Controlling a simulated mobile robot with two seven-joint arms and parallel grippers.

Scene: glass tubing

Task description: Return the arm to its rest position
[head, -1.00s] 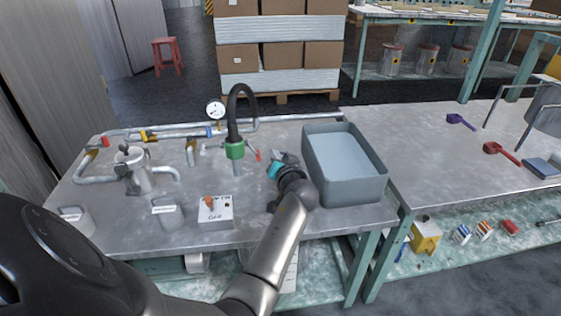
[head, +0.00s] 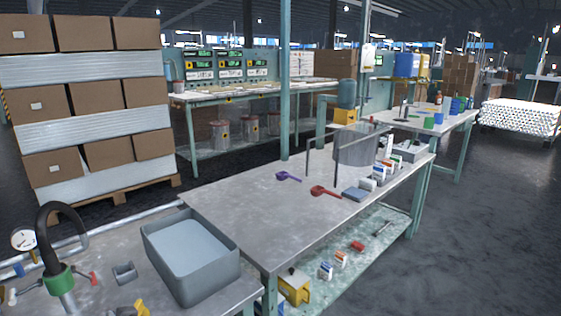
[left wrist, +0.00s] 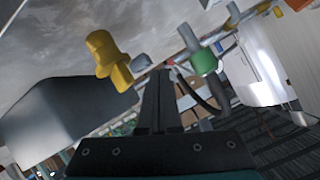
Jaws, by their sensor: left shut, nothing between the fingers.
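My left gripper (left wrist: 165,75) shows in the left wrist view. Its two dark fingers are together and hold nothing. I cannot make it out in the head view, and the right gripper is in neither view. In the left wrist view a yellow fitting (left wrist: 108,60) is near the fingers at upper left. The green collar (left wrist: 204,62) of the black hose is to their right. The collar also shows in the head view (head: 58,280) at lower left.
A grey basin (head: 190,258) stands on the metal bench, with a small grey part (head: 124,272) left of it. A purple scoop (head: 288,177) and red scoop (head: 325,192) lie on the adjoining table (head: 250,210). Stacked cartons (head: 90,95) stand at the left. Dark floor at right is open.

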